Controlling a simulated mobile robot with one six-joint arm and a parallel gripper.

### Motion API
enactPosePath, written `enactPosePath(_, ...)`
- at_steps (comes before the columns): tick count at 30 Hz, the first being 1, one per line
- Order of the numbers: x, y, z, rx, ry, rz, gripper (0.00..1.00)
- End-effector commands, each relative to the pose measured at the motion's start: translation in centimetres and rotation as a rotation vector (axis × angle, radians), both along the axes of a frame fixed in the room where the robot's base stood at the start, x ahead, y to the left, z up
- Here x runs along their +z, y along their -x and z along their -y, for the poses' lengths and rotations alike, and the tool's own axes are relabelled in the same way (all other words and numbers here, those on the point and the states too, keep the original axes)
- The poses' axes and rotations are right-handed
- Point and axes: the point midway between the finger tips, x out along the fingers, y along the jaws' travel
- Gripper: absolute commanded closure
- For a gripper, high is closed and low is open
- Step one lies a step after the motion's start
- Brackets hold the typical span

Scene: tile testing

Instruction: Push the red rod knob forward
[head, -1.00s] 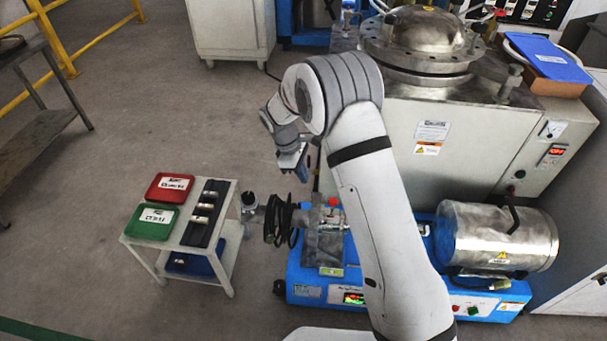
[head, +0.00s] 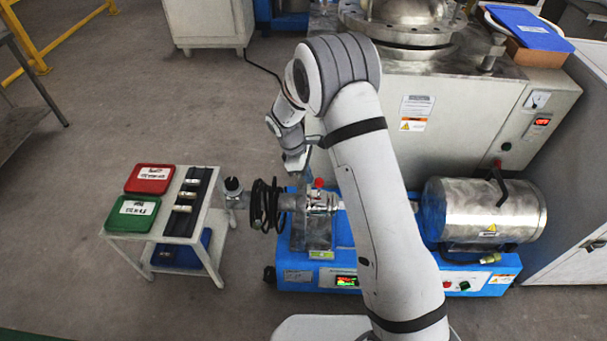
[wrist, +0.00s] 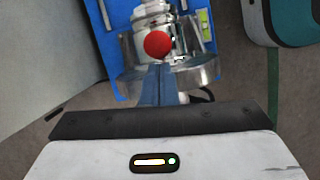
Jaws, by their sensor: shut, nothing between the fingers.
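The red rod knob (head: 318,183) stands on top of the metal fitting of the blue machine (head: 297,277). In the wrist view the red knob (wrist: 158,44) shows as a round ball just beyond my fingertips. My gripper (head: 308,178) is shut and empty, pointing down close to the knob. In the wrist view the closed fingers (wrist: 157,68) lie just below the knob in the picture. I cannot tell whether they touch it. The rod under the knob is mostly hidden.
A small white cart (head: 120,233) with a red tray (head: 149,179), a green tray (head: 133,213) and a black holder stands to the left. A black coil (head: 267,205) sits beside the fitting. A metal cylinder (head: 482,208) and a large cabinet (head: 440,125) are on the right.

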Motion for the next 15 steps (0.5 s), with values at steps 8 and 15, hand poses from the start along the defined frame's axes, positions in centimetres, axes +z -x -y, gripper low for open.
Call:
enactPosePath(8, 0.2, 0.1, 2.3, -0.003, 0.001, -0.001, 1.00)
enactPosePath(15, 0.0, 0.0, 2.3, -0.001, 0.001, 0.000, 1.00)
